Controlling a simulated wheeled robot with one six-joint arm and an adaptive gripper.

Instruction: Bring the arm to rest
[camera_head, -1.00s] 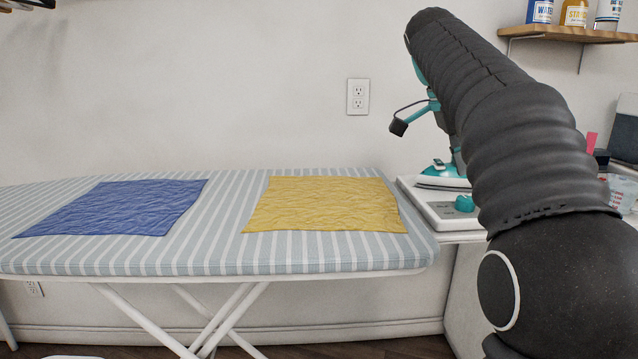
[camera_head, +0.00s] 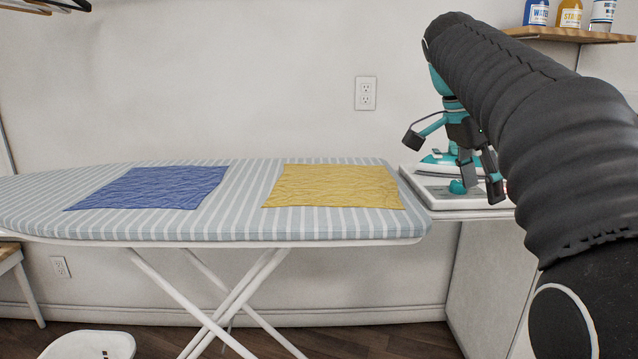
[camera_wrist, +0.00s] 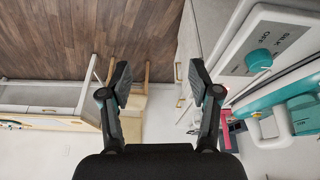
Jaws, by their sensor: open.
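My gripper (camera_head: 481,188) hangs from the teal wrist of my arm at the right of the head view, fingers pointing down. In the wrist view my gripper (camera_wrist: 158,82) is open, with nothing between its two dark finger pads. In the head view it is in front of or over the white ironing station, and I cannot tell the gap. The teal and white iron (camera_head: 436,164) rests on the station (camera_head: 425,190), partly hidden by my gripper. The iron also shows at the right of the wrist view (camera_wrist: 262,100).
A striped ironing board (camera_head: 245,200) carries a flat blue cloth (camera_head: 150,188) and a flat yellow cloth (camera_head: 333,187). A shelf (camera_head: 560,35) with several bottles hangs at the upper right. A white seat (camera_head: 90,346) stands at lower left. Wooden floor shows below the board.

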